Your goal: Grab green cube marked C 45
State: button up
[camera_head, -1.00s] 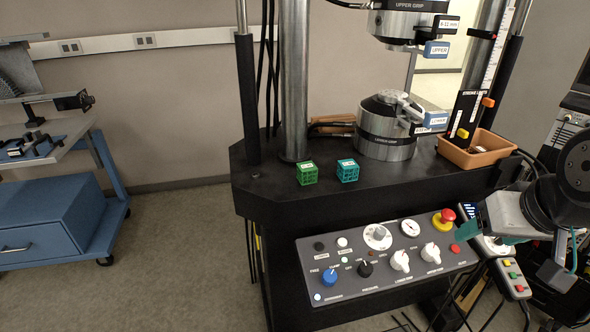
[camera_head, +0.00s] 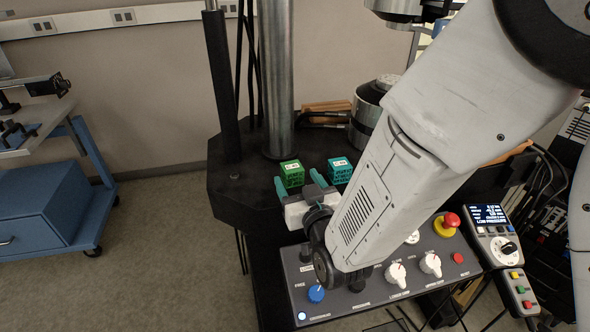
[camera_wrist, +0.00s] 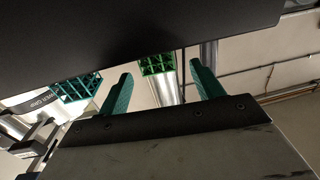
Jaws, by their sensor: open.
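The green lattice cube (camera_head: 291,174) stands on the black machine deck, with a white label on top too small to read. A teal lattice cube (camera_head: 340,170) stands just right of it, also labelled. My gripper (camera_head: 299,182) is open and empty, its teal fingers in front of the green cube and pointing toward it. In the wrist view, the green cube (camera_wrist: 157,65) shows beyond and between the spread fingers (camera_wrist: 160,70). The teal cube (camera_wrist: 75,88) is outside them, to the left. I see no contact with either cube.
A steel column (camera_head: 276,80) rises behind the green cube. The control panel (camera_head: 385,285), with knobs and a red stop button (camera_head: 451,220), lies below my arm. My arm hides much of the deck's right side. The deck left of the green cube is clear.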

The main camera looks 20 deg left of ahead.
aim_at(289, 162)
jog(key=x, duration=0.7)
jog(key=shift+w+r, duration=0.1)
jog(key=shift+r, duration=0.05)
jog(key=c, duration=1.1)
